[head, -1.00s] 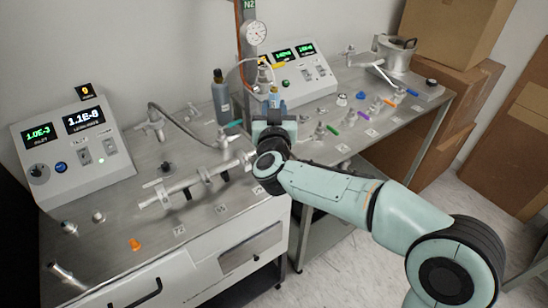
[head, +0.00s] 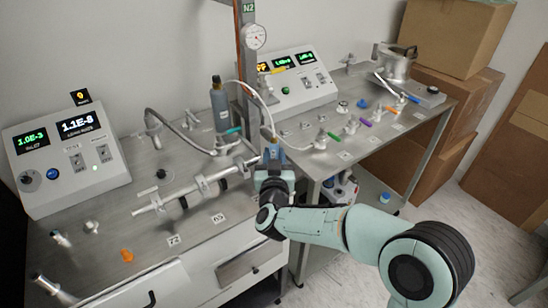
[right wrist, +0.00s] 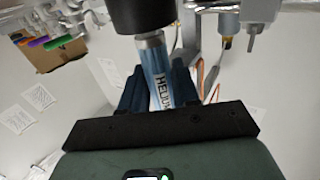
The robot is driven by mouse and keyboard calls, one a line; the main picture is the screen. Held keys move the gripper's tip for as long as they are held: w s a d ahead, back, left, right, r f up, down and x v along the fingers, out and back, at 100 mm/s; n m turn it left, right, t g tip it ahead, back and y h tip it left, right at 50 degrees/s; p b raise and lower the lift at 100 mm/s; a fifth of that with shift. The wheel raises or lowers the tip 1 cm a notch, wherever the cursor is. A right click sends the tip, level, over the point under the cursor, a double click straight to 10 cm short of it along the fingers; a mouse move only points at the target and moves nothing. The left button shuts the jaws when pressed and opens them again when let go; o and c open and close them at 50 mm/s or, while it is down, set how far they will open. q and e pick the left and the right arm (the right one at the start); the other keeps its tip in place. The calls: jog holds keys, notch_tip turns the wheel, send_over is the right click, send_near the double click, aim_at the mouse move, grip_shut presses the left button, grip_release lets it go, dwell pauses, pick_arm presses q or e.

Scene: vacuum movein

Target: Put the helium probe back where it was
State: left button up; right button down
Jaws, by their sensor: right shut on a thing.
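My right gripper (head: 271,166) is shut on the helium probe (head: 271,153), a small blue cylinder, in front of the gap between the two benches. In the right wrist view the probe (right wrist: 160,75) shows blue with a partly visible "HELIUM" label, between the dark fingers of my right gripper (right wrist: 160,88). A black cylindrical part (right wrist: 143,14) shows at its upper end; I cannot tell whether it belongs to the probe. A pale hose (head: 264,100) runs from the probe up toward the upright post (head: 240,75). My left gripper is not in view.
A round gauge (head: 255,36) is on the post, with a dark bottle (head: 220,105) beside it. A metal manifold (head: 190,190) lies on the left bench, near the left control box (head: 65,160). Coloured fittings (head: 350,125) stand on the right bench. Cardboard boxes (head: 455,90) are stacked at right.

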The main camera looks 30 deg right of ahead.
jog(key=shift+f+b, duration=0.35)
jog(key=shift+f, duration=0.1)
jog(key=c, duration=0.8)
grip_release()
jog(key=shift+r, duration=0.1)
jog(key=shift+r+p, duration=0.45)
jog(key=shift+r, duration=0.05)
jog(key=v, duration=1.2)
jog(key=shift+f, duration=0.1)
